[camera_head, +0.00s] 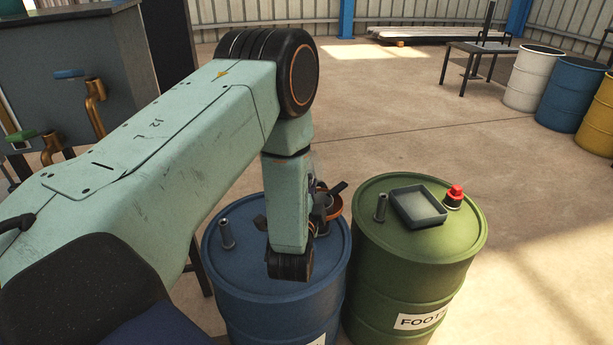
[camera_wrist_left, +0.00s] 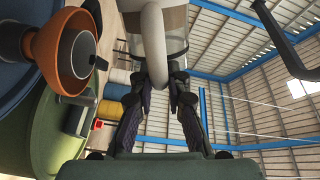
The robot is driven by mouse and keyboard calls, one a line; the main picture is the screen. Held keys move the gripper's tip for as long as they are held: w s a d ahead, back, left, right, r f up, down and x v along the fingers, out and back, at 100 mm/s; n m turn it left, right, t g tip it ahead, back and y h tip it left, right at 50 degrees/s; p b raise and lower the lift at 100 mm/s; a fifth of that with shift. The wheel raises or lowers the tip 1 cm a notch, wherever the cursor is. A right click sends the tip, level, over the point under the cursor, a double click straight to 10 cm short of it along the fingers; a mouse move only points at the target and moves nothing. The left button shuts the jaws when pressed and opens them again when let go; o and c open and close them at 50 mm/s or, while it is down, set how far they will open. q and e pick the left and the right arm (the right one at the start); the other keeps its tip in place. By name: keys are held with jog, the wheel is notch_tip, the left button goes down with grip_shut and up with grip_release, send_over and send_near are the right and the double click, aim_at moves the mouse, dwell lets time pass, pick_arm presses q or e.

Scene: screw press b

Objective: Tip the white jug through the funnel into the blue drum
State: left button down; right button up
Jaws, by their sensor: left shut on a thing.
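My left gripper (camera_head: 322,205) is over the blue drum (camera_head: 232,262), mostly hidden behind my arm. In the left wrist view its dark fingers (camera_wrist_left: 160,88) are shut on the pale handle of the white jug (camera_wrist_left: 153,40). Part of the jug's clear-looking body shows at the top edge there; its mouth and contents are out of sight. In the head view the jug is hidden or too small to make out. The orange funnel (camera_wrist_left: 48,52) stands on the blue drum, apart from the fingers; in the head view only part of its rim (camera_head: 333,206) shows. My right gripper is not in view.
A green drum (camera_head: 400,268) stands close to the right of the blue one, bearing a grey tray (camera_head: 418,206) and a red-capped piece (camera_head: 454,197). A short pipe (camera_head: 226,234) rises from the blue drum. White, blue and yellow drums stand far right. The floor between is clear.

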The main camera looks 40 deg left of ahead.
pick_arm(q)
jog(key=shift+w+d+f+m+p, duration=0.15)
jog(key=shift+d+f+m, duration=0.15)
jog(key=shift+m, duration=0.65)
jog(key=shift+w+d+f+m+p, duration=0.1)
jog(key=shift+d+f+m+p, duration=0.25)
jog(key=shift+m, duration=0.55)
jog(key=shift+w+d+f+m, duration=0.15)
jog(key=shift+f+m, duration=0.3)
jog(key=shift+m, duration=0.5)
dwell(0.5)
